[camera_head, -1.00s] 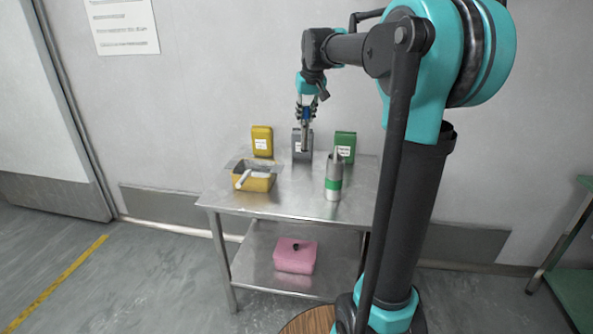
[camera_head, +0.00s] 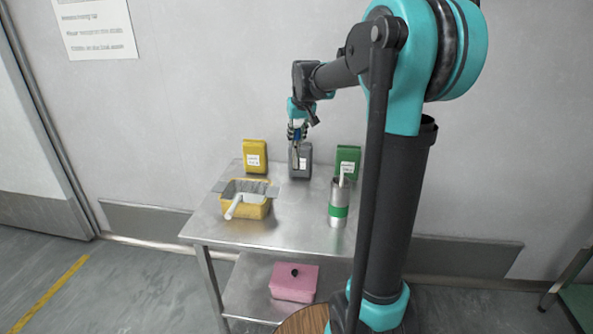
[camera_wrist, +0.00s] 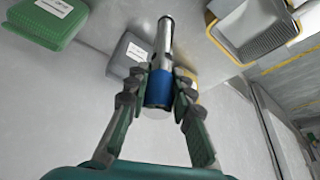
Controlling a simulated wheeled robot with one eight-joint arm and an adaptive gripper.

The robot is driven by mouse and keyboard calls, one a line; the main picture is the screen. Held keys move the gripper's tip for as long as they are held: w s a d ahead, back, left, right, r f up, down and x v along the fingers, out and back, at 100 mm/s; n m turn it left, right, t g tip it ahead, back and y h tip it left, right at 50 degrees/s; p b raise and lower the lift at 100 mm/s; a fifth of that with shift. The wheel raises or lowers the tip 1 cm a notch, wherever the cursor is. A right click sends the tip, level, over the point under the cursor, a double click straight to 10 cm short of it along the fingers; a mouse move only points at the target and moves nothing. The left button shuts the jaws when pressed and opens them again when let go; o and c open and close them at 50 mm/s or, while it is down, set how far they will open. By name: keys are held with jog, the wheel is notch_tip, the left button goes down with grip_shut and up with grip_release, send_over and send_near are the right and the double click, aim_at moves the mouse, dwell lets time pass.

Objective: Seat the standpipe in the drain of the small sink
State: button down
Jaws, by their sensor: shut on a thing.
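My gripper (camera_head: 297,137) is shut on a slim silver tube with a blue collar (camera_wrist: 161,88). It holds the tube above the back of a steel table (camera_head: 287,222), in front of a grey box. In the wrist view the tube runs out from between the fingertips (camera_wrist: 163,78). A yellow basin with a grey inside (camera_head: 257,207) stands on the left of the table, and a white pipe (camera_head: 234,206) leans out over its front. The basin also shows at the top right of the wrist view (camera_wrist: 262,35). No drain can be made out.
A yellow box (camera_head: 255,155), the grey box (camera_head: 301,170) and a green box (camera_head: 348,160) stand along the table's back. A silver canister with a green band (camera_head: 338,213) stands at the right. A pink box (camera_head: 293,284) is on the lower shelf. The table's front middle is clear.

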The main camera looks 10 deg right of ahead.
aim_at(298, 162)
notch_tip(298, 162, down, 12)
jog(key=shift+f, duration=0.1)
dwell(0.4)
jog(key=c, duration=1.3)
grip_release()
